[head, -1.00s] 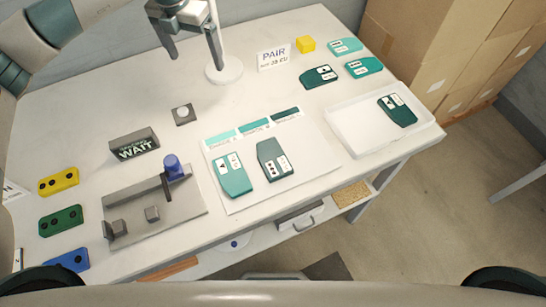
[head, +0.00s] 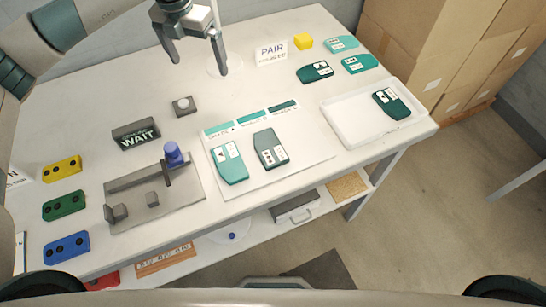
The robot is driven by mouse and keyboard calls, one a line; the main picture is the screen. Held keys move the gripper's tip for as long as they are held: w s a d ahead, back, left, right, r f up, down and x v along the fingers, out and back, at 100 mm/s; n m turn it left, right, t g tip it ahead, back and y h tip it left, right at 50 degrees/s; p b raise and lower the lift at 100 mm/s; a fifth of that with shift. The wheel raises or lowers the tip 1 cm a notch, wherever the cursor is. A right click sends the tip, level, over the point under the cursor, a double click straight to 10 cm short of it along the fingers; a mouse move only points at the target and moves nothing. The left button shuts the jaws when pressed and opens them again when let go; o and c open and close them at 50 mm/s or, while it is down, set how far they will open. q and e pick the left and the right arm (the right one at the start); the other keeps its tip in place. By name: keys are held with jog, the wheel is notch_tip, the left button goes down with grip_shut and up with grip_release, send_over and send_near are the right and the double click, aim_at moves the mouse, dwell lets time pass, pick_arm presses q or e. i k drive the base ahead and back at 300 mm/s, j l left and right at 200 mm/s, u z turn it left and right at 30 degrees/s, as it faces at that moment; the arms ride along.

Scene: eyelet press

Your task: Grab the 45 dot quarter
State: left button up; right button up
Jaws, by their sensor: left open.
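Several teal shoe-quarter pieces with white dotted labels are in the head view; the labels are too small to tell which is the 45. A light teal piece (head: 229,163) and a dark grey-green piece (head: 270,148) lie side by side on the white mat (head: 300,150). A dark teal piece (head: 391,103) lies in the white tray (head: 350,125). At the back right lie a dark piece (head: 315,72) and two lighter teal pieces (head: 341,44) (head: 360,64). My left gripper (head: 200,68) is open and empty above the back of the table, apart from every piece. My right gripper is out of view.
A grey press fixture (head: 155,195) with a blue knob stands front left, behind it a WAIT sign (head: 136,135) and a button box (head: 183,106). Yellow (head: 62,169), green (head: 64,206) and blue (head: 67,248) blocks line the left. A PAIR card (head: 271,53) and yellow cube (head: 303,41) stand at the back.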

aim_at(270, 150)
jog(key=k+l, duration=0.2)
jog(key=k, duration=0.25)
jog(key=k+l, duration=0.2)
jog(key=k, duration=0.2)
jog(key=k+l, duration=0.15)
jog(key=k, duration=0.3)
